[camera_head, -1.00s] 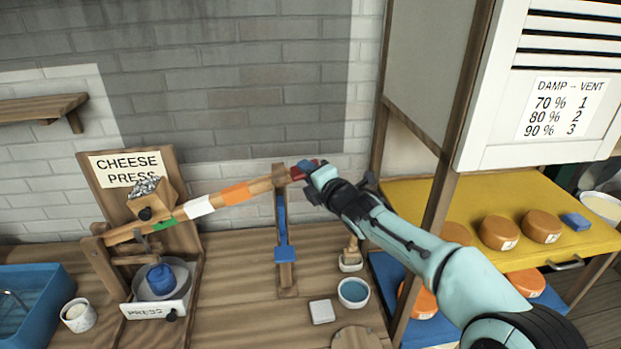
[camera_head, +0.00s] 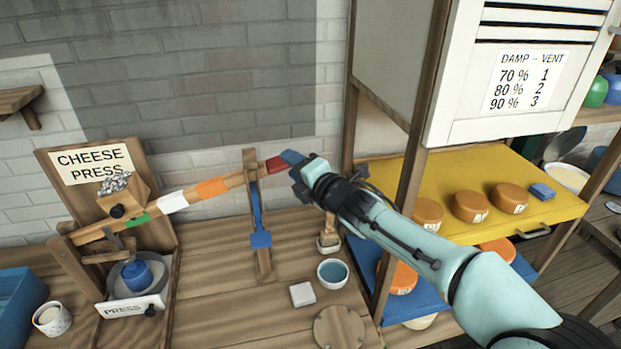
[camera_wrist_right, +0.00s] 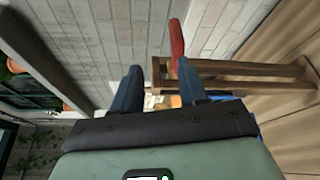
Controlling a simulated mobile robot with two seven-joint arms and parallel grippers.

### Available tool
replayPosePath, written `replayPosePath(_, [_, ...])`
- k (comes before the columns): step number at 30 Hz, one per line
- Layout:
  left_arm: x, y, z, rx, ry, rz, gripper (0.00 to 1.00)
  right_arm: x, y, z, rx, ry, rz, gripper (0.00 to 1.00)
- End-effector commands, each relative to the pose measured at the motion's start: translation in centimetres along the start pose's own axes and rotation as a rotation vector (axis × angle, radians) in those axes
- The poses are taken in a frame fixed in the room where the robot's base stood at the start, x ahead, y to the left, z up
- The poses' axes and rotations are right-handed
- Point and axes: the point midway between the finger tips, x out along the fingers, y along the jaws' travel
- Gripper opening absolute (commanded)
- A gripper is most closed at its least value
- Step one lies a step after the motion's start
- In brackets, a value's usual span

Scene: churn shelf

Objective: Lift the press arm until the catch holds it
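The press arm (camera_head: 210,188) is a wooden lever with green, white, orange and red bands. It slopes up to the right from the cheese press and passes the upright wooden post (camera_head: 264,262). The post carries a blue strip with a blue block (camera_head: 261,239), below the lever. My right gripper (camera_head: 291,157) is at the lever's red end (camera_head: 276,165). In the right wrist view its two blue fingers (camera_wrist_right: 158,88) stand apart, and the red end (camera_wrist_right: 177,40) shows beside the right finger's tip. Whether they touch, I cannot tell. My left gripper is out of view.
A yellow shelf (camera_head: 445,165) with cheeses stands at right.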

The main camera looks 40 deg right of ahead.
Motion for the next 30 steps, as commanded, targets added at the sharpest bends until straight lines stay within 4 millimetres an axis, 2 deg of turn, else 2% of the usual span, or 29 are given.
replayPosePath(1, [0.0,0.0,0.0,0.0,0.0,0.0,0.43,-1.3,0.2,0.0,-0.001,-0.001,0.004,0.43])
replayPosePath(3, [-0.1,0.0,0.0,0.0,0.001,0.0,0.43,-2.8,0.2,0.0,0.0,0.0,0.004,0.43])
replayPosePath(9, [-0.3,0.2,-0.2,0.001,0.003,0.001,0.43,-5.8,0.1,0.0,0.0,0.001,0.0,0.43])
replayPosePath(15, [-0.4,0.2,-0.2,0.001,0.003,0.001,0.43,-6.9,-0.1,0.0,0.001,0.001,-0.003,0.43])
replayPosePath(22, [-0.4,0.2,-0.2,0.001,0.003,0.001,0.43,-6.9,-0.1,0.0,0.001,0.001,-0.004,0.43])
replayPosePath(23, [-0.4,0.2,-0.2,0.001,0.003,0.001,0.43,-6.9,-0.1,0.0,0.002,0.001,-0.004,0.36])
replayPosePath(24, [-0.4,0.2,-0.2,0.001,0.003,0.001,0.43,-6.9,-0.2,-0.1,0.005,0.002,-0.004,0.23])
replayPosePath(26, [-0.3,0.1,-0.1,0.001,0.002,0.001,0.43,-6.7,-0.3,-0.4,0.029,0.009,-0.002,0.04])
replayPosePath(27, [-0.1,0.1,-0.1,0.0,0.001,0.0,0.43,-6.4,-0.6,-0.8,0.066,0.019,0.001,0.0])
replayPosePath(30, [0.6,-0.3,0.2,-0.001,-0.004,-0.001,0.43,-5.4,-1.3,-2.6,0.239,0.066,0.017,0.0])
